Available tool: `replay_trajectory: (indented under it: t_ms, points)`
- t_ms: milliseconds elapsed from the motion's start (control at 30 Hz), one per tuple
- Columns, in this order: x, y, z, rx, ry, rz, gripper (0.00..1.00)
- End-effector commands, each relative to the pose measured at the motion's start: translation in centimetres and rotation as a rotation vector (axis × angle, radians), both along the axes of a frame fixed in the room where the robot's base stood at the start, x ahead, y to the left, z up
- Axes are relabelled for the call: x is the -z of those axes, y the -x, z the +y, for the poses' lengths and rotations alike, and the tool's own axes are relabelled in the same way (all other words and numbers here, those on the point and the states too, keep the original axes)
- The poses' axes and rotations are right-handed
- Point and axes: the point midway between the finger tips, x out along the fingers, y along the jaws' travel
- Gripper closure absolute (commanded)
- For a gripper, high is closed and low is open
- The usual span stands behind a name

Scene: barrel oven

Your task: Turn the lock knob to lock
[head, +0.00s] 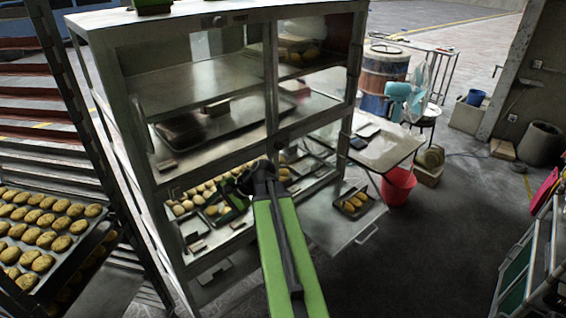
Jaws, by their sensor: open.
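A metal display cabinet with glass panes (170,185) fills the middle of the head view. A small dark round fitting (278,143) sits on its front frame, just above my arm's wrist; it may be the lock knob, but it is too small to tell which way it is turned. Another small round fitting (219,20) is on the cabinet's top rail. My gripper (226,207) is in front of the cabinet's lower section, below and left of the dark fitting. It is open, and I see nothing in it. My arm hides part of the lower cabinet front.
Trays of buns (45,235) stand in a rack at the left. A table (385,150), a red bucket (398,186) and a barrel (385,70) stand at the right.

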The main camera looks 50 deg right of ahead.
Motion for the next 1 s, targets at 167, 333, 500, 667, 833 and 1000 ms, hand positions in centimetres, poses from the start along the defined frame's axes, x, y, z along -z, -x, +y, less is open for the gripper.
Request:
replay_trajectory:
  t_ms: [167,333,500,667,833,1000]
  points:
    - [-1.4,3.5,-16.8,0.561,-0.474,-0.152,0.45]
    - [-4.9,10.5,-29.0,0.876,-0.857,-0.315,0.45]
    - [-7.0,15.1,-34.2,0.985,-1.047,-0.408,0.45]
    - [-7.6,15.6,-34.7,0.996,-1.074,-0.42,0.45]
    - [-7.6,13.5,-34.7,0.992,-1.072,-0.416,0.45]
    - [-7.5,9.3,-34.7,0.99,-1.07,-0.415,0.45]
